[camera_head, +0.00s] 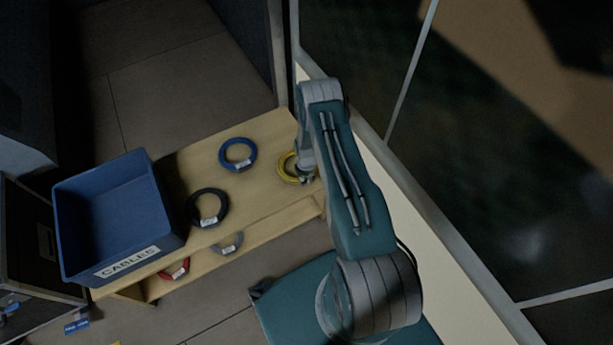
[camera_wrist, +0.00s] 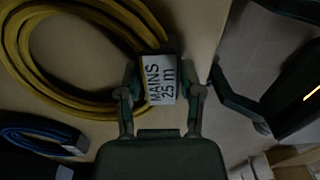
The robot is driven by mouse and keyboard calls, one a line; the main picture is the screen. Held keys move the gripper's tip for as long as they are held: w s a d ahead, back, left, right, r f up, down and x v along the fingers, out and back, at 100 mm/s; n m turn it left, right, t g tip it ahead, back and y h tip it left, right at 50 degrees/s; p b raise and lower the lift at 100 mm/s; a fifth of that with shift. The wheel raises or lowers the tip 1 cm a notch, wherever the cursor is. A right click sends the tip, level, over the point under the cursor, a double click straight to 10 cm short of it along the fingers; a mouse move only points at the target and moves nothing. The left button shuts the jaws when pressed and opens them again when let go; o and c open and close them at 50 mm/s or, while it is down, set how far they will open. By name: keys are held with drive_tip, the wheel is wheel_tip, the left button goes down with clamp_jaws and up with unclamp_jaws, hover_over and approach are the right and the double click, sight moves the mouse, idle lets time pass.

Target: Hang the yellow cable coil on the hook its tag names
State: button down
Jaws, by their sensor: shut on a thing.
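The yellow cable coil (camera_head: 284,170) lies at the right end of the wooden bench, partly hidden by my arm. In the wrist view the coil (camera_wrist: 72,106) fills the upper left, and its white tag (camera_wrist: 160,80) reads "MAINS 25 m". My gripper (camera_wrist: 160,88) is shut on the coil at its tag, with one finger on each side. In the head view my gripper (camera_head: 307,178) is at the coil's right side. I cannot tell whether the coil is lifted off the bench top. No hook can be made out in either view.
The bench (camera_head: 265,130) also bears a blue coil (camera_head: 237,140), a black coil (camera_head: 193,209) and a blue bin (camera_head: 165,215) labelled "CABLES". A grey coil (camera_head: 229,242) and a red coil (camera_head: 175,270) are lower at the front. A glazed wall stands close on the right.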

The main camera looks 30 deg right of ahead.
drive_tip(key=shift+c, duration=1.2)
unclamp_jaws()
drive_tip(key=shift+f, duration=0.2)
drive_tip(key=r, duration=1)
drive_tip(key=shift+s+a, duration=0.25)
drive_tip(key=shift+s, duration=0.15)
drive_tip(key=s+a+r+m+t, duration=0.1)
drive_tip(key=a+r+m, duration=0.15)
drive_tip(key=r, duration=0.95)
drive_tip(key=a+r+m+t, duration=0.1)
drive_tip(key=a+r+m, duration=0.15)
drive_tip(key=r, duration=0.95)
drive_tip(key=s+a+r+m+t, duration=0.15)
drive_tip(key=r+m, duration=0.25)
drive_tip(key=r, duration=0.8)
drive_tip(key=s+a+r+m+t, duration=0.1)
drive_tip(key=s+a+r+m, duration=0.2)
drive_tip(key=s+r+m, duration=0.2)
drive_tip(key=s+a+r+m+t, duration=0.1)
drive_tip(key=s+a+r+m, duration=0.2)
drive_tip(key=s+r, duration=0.8)
drive_tip(key=s+m, duration=0.2)
drive_tip(key=s, duration=0.4)
drive_tip(key=shift+a, duration=0.4)
